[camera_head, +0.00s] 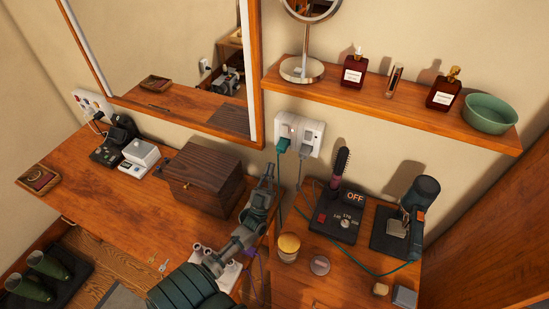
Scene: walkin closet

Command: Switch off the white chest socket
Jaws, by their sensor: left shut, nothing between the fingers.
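A white wall socket (300,134) is mounted above the right desk section, with a green plug (282,146) and a grey plug (306,148) in it. Another white socket (92,104) is on the wall at the far left, with a dark plug in it. I cannot tell the switch positions on either. My left gripper (268,172) is shut and empty, pointing up, below and left of the middle socket and apart from it in the picture. It is right of the wooden chest (202,179). A white multi-socket block (228,272) is partly hidden behind my left arm. My right gripper is not in view.
A shelf (380,103) with bottles and a green bowl (490,114) juts out above the right desk. A dark device marked OFF (336,216), a brush (341,165) and a stand (392,230) are below. Cords hang beside my gripper. The left desk (130,206) has clear room in front.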

